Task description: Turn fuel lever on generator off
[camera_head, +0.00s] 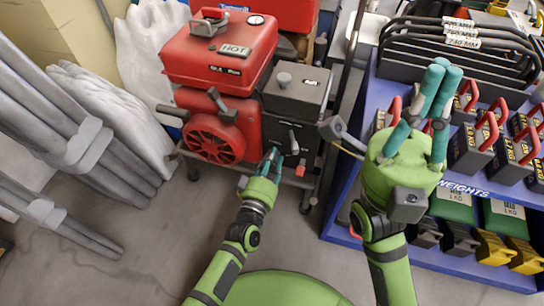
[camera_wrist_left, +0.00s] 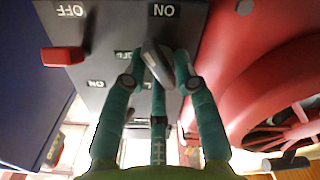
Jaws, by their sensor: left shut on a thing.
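The red generator (camera_head: 215,90) stands on a wheeled frame at centre left in the head view, with a grey control box (camera_head: 297,90) on its right side. In the left wrist view the grey panel (camera_wrist_left: 105,28) carries upside-down ON and OFF labels. A grey lever (camera_wrist_left: 157,62) lies between my left fingers, below an ON label; I take it as the fuel lever. My left gripper (camera_head: 271,158) is shut on it, also seen in the left wrist view (camera_wrist_left: 160,85). My right gripper (camera_head: 446,68) is raised, fingers upward, away from the generator; its opening is unclear.
A red switch (camera_wrist_left: 62,57) sits on the panel beside the lever. The generator's round red housing (camera_wrist_left: 270,80) is close on the other side. A blue weights rack (camera_head: 345,190) stands right. Grey pipes (camera_head: 45,110) and white sacks (camera_head: 115,110) are left. Floor in front is clear.

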